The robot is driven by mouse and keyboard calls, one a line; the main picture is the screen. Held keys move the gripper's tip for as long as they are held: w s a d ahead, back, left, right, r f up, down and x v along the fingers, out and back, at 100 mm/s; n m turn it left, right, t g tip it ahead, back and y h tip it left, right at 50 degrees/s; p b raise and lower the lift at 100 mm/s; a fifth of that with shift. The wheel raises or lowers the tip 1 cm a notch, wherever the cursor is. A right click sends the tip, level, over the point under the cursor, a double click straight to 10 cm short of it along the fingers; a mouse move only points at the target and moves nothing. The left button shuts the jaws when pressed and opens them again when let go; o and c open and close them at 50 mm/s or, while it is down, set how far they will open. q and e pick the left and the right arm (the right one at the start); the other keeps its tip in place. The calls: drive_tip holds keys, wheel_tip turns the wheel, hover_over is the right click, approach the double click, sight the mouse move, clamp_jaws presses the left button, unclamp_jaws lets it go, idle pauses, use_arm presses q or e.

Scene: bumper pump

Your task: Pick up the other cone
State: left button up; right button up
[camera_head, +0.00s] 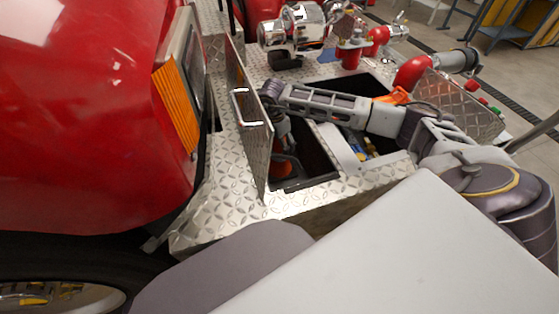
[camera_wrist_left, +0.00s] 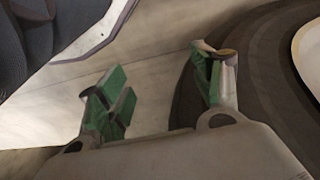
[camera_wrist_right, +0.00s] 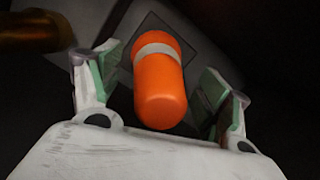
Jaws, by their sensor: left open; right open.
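An orange cone (camera_wrist_right: 160,88) with a pale grey band stands between the fingers of my right gripper (camera_wrist_right: 160,76) in the right wrist view. The fingers are open, with dark gaps on both sides of the cone. A dark square base shows beyond it. In the head view my right gripper (camera_head: 282,133) points down into the open bumper compartment, just above an orange piece of the cone (camera_head: 284,166); much of it is hidden. My left gripper (camera_wrist_left: 160,72) is open and empty in the left wrist view; it does not show in the head view.
A raised diamond-plate lid (camera_head: 249,125) with a handle stands left of my right gripper. The compartment's walls are close around it. A neighbouring bay holds blue and yellow items (camera_head: 358,146). Red and chrome pump fittings (camera_head: 350,52) stand behind. Another orange object (camera_head: 396,96) shows behind my right arm.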

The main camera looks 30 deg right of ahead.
drive_tip(key=shift+d+f, duration=0.1)
drive_tip(key=shift+f, duration=0.7)
drive_tip(key=c, duration=1.6)
